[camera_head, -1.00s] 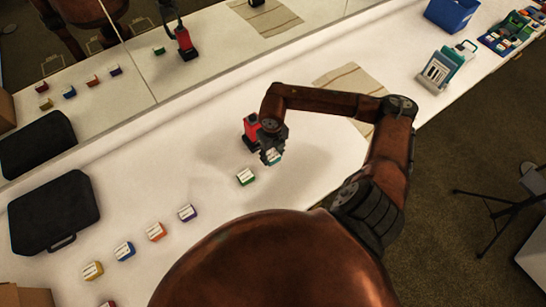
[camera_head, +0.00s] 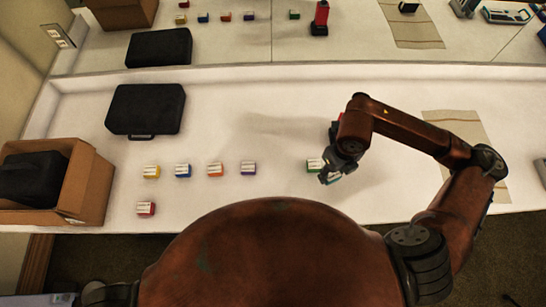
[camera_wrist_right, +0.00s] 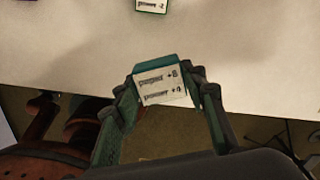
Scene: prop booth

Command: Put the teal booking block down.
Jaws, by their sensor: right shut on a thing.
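My right gripper (camera_head: 336,174) is shut on the teal booking block (camera_head: 334,179) near the table's front edge. In the right wrist view the teal block (camera_wrist_right: 162,84) sits between the two fingers (camera_wrist_right: 162,98), its white printed label facing the camera. It overlaps the table's front edge in that view; I cannot tell its height above the table. A green block (camera_head: 315,165) stands just left of the gripper and also shows at the top of the right wrist view (camera_wrist_right: 152,5). My left gripper is out of view.
Purple (camera_head: 248,168), orange (camera_head: 216,169), blue (camera_head: 183,170) and yellow (camera_head: 152,171) blocks form a row, with a red block (camera_head: 146,208) in front. A black case (camera_head: 146,108) and a cardboard box (camera_head: 88,190) stand left. A red item (camera_head: 335,130) is partly hidden behind my arm. A mirror backs the table.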

